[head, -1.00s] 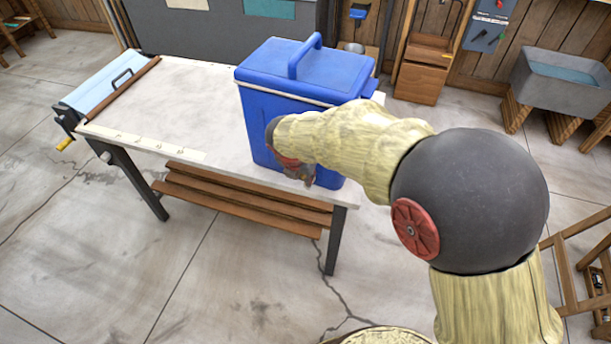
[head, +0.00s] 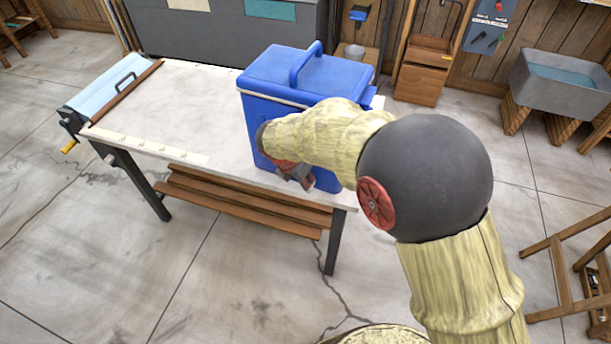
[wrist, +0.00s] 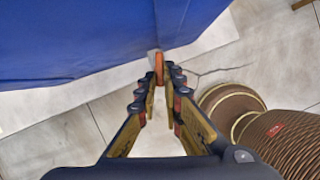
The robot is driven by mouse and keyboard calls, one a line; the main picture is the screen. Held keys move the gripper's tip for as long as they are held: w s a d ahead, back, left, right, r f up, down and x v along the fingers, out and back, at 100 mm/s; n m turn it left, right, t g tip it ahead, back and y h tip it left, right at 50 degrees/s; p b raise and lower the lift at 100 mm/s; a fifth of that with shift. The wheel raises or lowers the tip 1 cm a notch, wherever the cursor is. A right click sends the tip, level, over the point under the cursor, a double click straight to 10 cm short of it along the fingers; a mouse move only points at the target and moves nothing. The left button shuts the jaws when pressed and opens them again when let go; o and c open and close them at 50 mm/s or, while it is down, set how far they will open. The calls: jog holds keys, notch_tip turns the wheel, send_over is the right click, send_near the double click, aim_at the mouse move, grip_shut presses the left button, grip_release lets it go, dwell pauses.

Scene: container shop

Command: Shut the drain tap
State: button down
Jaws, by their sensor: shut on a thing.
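The blue cooler box (head: 305,75) stands upright with its lid on at the right end of the pale table. Its blue wall (wrist: 80,35) fills the upper left of the wrist view. The drain tap shows there as a small orange-red handle (wrist: 158,65) at the box's lower edge. My gripper (wrist: 161,82) is at the tap, its two fingers closed on either side of the handle. In the head view my gripper (head: 301,180) is low against the box's near side, and my arm hides the tap.
The table (head: 190,100) has a clear top left of the box. A roller device with a yellow handle (head: 69,147) is at its left end. A grey sink (head: 560,85) stands at the back right, and a wooden frame (head: 560,270) at the right edge.

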jog(key=m+g+p, duration=0.1)
jog(key=m+p, duration=0.2)
jog(key=w+m+g+h+p, duration=0.1)
jog(key=m+p, duration=0.2)
jog(key=m, duration=0.1)
jog(key=m+g+p, duration=0.1)
jog(key=m+p, duration=0.2)
jog(key=shift+w+a+r+g, duration=0.1)
jog(key=shift+w+a+g, duration=0.25)
jog(key=shift+a+g, duration=0.05)
jog(key=shift+m+p, duration=0.35)
jog(key=shift+m, duration=0.05)
jog(key=c, duration=1.9)
grip_release()
jog(key=shift+h, duration=0.3)
jog(key=v, duration=1.1)
jog(key=shift+w+a+r, duration=0.1)
jog(key=shift+a+r, duration=0.05)
jog(key=shift+r, duration=0.25)
jog(key=shift+o, duration=0.3)
